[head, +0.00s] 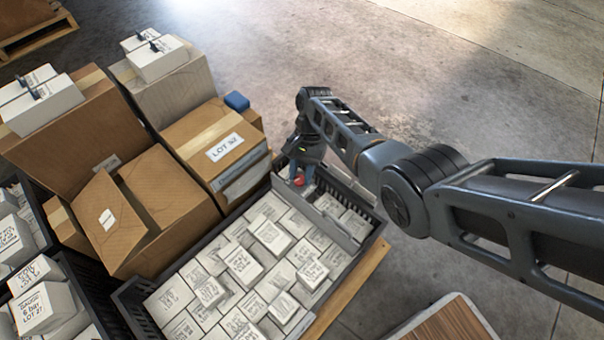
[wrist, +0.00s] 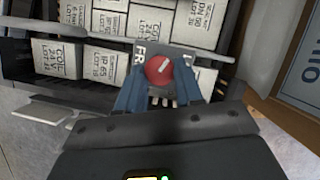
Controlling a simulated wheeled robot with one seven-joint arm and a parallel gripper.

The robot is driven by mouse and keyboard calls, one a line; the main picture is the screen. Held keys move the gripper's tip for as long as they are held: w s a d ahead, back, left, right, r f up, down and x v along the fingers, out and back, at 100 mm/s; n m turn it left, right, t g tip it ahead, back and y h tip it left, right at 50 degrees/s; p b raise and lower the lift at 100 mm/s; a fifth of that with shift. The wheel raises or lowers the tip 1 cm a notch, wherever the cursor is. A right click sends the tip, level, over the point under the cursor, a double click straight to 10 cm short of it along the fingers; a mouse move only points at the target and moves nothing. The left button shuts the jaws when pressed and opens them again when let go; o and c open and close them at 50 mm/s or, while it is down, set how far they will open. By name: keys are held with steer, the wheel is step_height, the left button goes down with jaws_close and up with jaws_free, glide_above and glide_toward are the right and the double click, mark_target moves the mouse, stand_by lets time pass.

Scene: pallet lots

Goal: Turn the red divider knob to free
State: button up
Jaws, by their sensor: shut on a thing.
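The red divider knob (wrist: 159,69) sits on a grey plate in the wrist view. Its white pointer line slants toward the upper right. The letters "FR" show on the plate at the knob's upper left; the rest of that word is hidden. My gripper (wrist: 159,82) has its two blue fingers on either side of the knob, shut on it. In the head view my gripper (head: 299,176) reaches down at the crate's far end, with a bit of the red knob showing below it. The dark divider (head: 335,224) stands across the crate (head: 318,310).
White labelled boxes (head: 242,266) fill the crate on the near side of the divider, with a few beyond it. Brown cartons (head: 222,152) stand close on the left, a blue object (head: 237,101) on top. Open concrete floor (head: 450,90) lies behind and to the right.

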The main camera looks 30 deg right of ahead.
steer(key=n, duration=0.2)
steer(key=n+h+b, duration=0.1)
steer(key=shift+w+a+f+n+g, duration=0.1)
steer(key=shift+w+n+g, duration=0.05)
steer(key=shift+n+g, duration=0.25)
steer(key=n+h, duration=0.1)
steer(key=n, duration=0.3)
steer(key=shift+a+n+g+h+b, duration=0.2)
steer(key=shift+n+g+h+b, duration=0.1)
steer(key=shift+g+h+b, duration=0.1)
steer(key=n+h, duration=0.1)
steer(key=n, duration=0.2)
steer(key=shift+a+n, duration=0.15)
steer(key=shift+n, duration=0.15)
steer(key=shift+a+n+h+p, duration=0.1)
steer(key=shift+n+h+p, duration=0.65)
steer(key=shift+n, duration=1.05)
steer(key=shift+t, duration=0.3)
steer(key=o, duration=1)
steer(key=shift+o, duration=0.2)
steer(key=shift+r, duration=0.2)
steer(key=p+v, duration=0.2)
steer(key=v, duration=0.5)
steer(key=shift+w+a+r, duration=0.2)
steer(key=shift+a+r, duration=0.05)
